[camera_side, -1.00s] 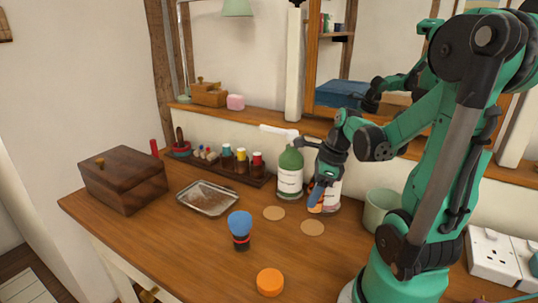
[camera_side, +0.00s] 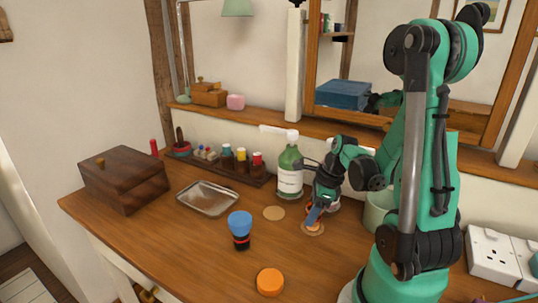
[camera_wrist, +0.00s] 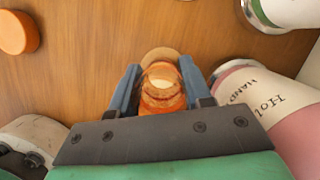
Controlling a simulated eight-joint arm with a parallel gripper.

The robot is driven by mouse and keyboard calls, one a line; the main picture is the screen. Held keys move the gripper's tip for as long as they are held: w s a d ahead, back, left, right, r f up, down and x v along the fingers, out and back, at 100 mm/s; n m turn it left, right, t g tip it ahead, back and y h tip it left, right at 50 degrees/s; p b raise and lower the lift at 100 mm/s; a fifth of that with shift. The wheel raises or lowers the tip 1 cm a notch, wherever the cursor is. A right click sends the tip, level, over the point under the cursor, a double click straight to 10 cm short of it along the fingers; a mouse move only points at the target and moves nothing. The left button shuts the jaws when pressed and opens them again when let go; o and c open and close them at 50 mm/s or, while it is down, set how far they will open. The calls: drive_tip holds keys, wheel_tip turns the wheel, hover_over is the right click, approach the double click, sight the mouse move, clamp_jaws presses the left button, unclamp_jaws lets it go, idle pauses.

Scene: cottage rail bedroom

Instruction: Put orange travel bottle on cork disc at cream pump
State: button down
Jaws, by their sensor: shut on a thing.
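My gripper (camera_side: 313,217) is shut on the orange travel bottle (camera_wrist: 163,99), with a finger on each side of it. The bottle is directly over the right-hand cork disc (camera_side: 304,233), whose edge shows past the bottle in the wrist view (camera_wrist: 151,55). I cannot tell whether the bottle's base touches the disc. The cream pump (camera_wrist: 268,108), a pale and pink bottle with "HAND" lettering, stands close on the right in the wrist view; in the side view my gripper mostly hides it.
A green pump bottle (camera_side: 290,174) stands behind an empty cork disc (camera_side: 274,213). A blue-topped brush (camera_side: 240,228) and an orange lid (camera_side: 270,282) stand in front. A metal tray (camera_side: 207,198), bottle rack (camera_side: 236,168) and wooden box (camera_side: 124,180) are left; a pale-green cup (camera_side: 379,211) is right.

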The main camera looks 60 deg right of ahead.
drive_tip(key=shift+c, duration=1.9)
unclamp_jaws()
drive_tip(key=shift+f, duration=0.1)
